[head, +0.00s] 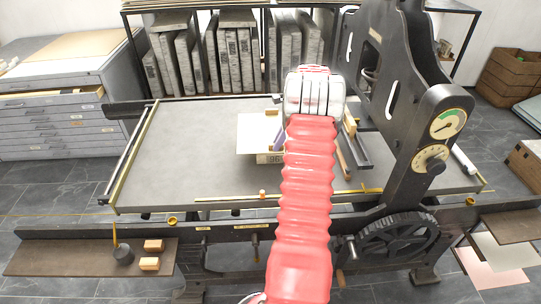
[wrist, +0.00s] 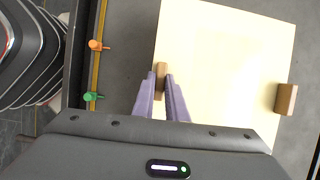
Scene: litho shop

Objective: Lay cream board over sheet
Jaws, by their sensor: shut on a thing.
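The cream board (head: 252,134) is over the grey press bed in the head view, partly hidden by my red arm. In the wrist view the cream board (wrist: 222,60) fills the middle and right, with a wooden grip block (wrist: 161,70) near its left edge and another (wrist: 287,99) at its right edge. My gripper (wrist: 161,82) has its purple fingers closed on the left block; its fingers also show in the head view (head: 279,138).
The grey press bed (head: 190,150) is clear on the left. The dark press frame (head: 400,90) with dials stands on the right.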

